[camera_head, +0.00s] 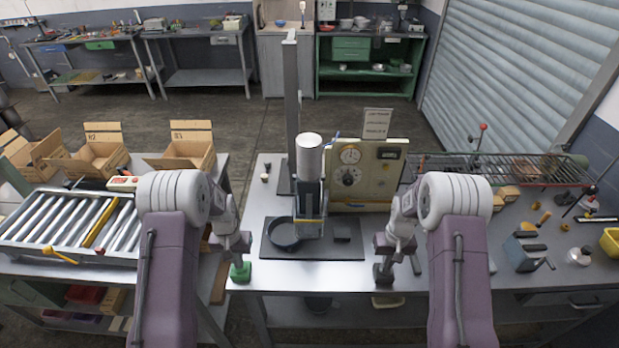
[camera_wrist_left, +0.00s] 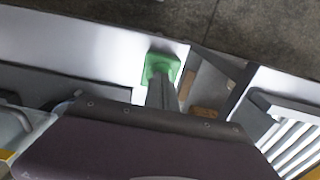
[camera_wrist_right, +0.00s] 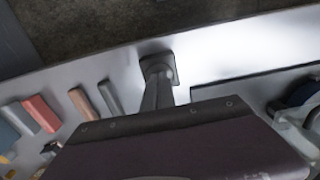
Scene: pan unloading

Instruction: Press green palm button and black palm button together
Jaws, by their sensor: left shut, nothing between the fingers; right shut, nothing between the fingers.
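The green palm button (camera_head: 240,272) stands at the front left edge of the middle bench. My left gripper (camera_head: 241,258) is shut and empty, with its tips right over the green button. In the left wrist view the green button (camera_wrist_left: 162,67) shows just past the closed fingers (camera_wrist_left: 160,88). The black palm button (camera_head: 383,273) stands at the front right of the mat. My right gripper (camera_head: 383,257) is shut and empty right over it. The black button also shows in the right wrist view (camera_wrist_right: 157,62) at the fingertips. Whether either cap is pressed down I cannot tell.
A black mat (camera_head: 350,252) between the buttons holds a dark pan (camera_head: 284,235) under a press column (camera_head: 309,160). A control box (camera_head: 370,170) stands behind. A roller conveyor (camera_head: 60,225) is at left; tools and blocks lie at right.

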